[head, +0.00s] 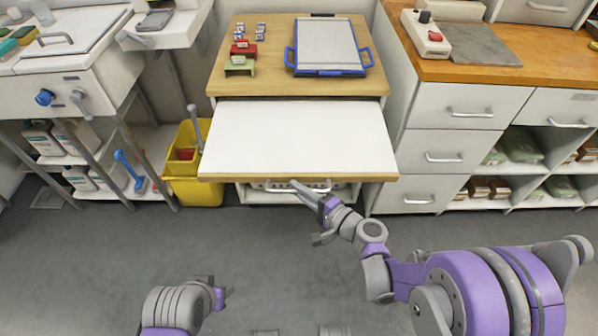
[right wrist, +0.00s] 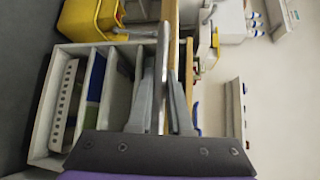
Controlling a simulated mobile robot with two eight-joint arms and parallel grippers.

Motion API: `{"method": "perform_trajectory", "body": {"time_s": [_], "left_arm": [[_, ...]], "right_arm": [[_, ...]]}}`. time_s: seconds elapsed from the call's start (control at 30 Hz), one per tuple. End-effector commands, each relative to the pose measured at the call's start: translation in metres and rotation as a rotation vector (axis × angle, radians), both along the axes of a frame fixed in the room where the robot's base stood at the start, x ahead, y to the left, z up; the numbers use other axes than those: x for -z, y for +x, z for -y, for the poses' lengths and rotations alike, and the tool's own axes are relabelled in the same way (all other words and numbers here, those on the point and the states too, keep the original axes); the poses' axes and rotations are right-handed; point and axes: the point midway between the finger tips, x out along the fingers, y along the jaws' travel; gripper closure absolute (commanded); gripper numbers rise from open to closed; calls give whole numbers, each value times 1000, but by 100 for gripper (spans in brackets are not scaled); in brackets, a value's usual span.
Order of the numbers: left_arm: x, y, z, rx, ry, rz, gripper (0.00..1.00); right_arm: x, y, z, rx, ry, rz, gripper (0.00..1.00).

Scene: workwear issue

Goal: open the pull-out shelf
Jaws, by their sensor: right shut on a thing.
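The pull-out shelf (head: 297,135), a white board with a wooden front edge, stands well out from the wooden-topped cabinet (head: 223,75). A grey bar handle (head: 266,188) shows just below its front edge. My right gripper (head: 303,190) is at this handle, right of its middle. In the right wrist view the handle (right wrist: 163,45) runs between the two fingers, which are shut on it. My left gripper (head: 219,297) is low at the left, away from the shelf, and its fingers are not clear.
A blue-handled tray (head: 328,70) and small items sit on the cabinet top. A yellow bucket (head: 187,165) stands just left of the shelf. A drawer unit (head: 450,150) stands to the right. In the right wrist view an open compartment (right wrist: 120,95) shows below the shelf. The grey floor in front is clear.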

Motion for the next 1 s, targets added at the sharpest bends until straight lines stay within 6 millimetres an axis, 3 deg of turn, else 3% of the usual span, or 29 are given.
{"method": "perform_trajectory", "body": {"time_s": [0.1,0.3,0.77,0.8,0.93,1.0], "left_arm": [[3,0,0,0,0,-1,50],[5,1,0,0,0,-2,50],[5,0,0,0,0,-2,50],[5,0,0,0,0,-2,50],[5,1,0,0,0,-2,50],[5,0,0,0,0,-2,50]], "right_arm": [[0,-24,0,-1,2,-1,100],[0,-45,0,0,1,-1,100],[0,-50,0,0,1,-1,100],[0,-50,0,0,1,-1,79],[0,-50,0,0,1,-1,56],[0,-50,0,0,1,-1,53]]}}
